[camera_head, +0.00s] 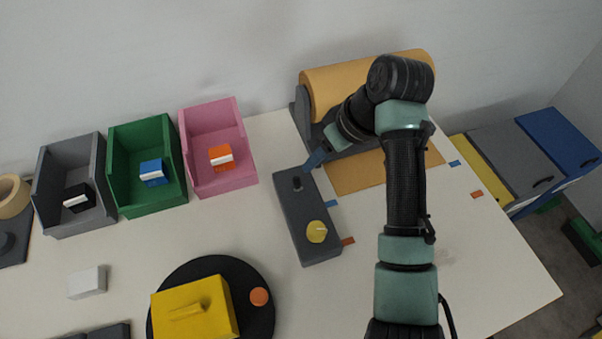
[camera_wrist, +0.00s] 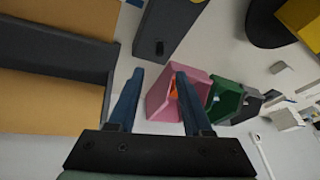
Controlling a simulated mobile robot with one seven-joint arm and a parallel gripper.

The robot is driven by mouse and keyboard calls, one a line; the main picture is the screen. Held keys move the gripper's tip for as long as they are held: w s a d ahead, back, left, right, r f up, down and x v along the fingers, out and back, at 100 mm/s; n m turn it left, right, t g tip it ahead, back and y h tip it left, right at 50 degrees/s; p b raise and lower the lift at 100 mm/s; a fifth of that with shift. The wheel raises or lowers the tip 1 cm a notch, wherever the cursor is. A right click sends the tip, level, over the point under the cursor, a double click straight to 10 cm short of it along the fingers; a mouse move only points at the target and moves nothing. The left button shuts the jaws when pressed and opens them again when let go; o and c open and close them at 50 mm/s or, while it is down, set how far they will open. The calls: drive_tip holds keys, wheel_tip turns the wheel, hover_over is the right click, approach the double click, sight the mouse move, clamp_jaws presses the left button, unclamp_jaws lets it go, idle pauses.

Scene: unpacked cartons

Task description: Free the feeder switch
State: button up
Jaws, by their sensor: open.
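A dark grey control box (camera_head: 300,215) lies on the table in front of the paper feeder (camera_head: 365,85). It has a short black switch (camera_head: 297,183) at its far end and a yellow knob (camera_head: 316,231) at its near end. My gripper (camera_head: 315,158) is just behind the far end of the box, its blue fingers partly seen. In the wrist view my gripper (camera_wrist: 159,72) is open with nothing between the fingers. The box (camera_wrist: 172,22) and its black switch (camera_wrist: 159,47) show just beyond the fingertips, apart from them. I cannot tell what blocks the switch.
Grey (camera_head: 72,215), green (camera_head: 150,195) and pink (camera_head: 218,175) bins stand at left, each holding a small block. A yellow block (camera_head: 195,308) sits on a black disc (camera_head: 250,270) in front. A white block (camera_head: 87,283) lies at left. Brown paper (camera_head: 355,174) extends beneath my arm.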

sight(298, 178)
drive_tip(key=x, duration=1.1)
drive_tip(key=shift+r, duration=0.1)
drive_tip(key=shift+w, duration=0.1)
clamp_jaws()
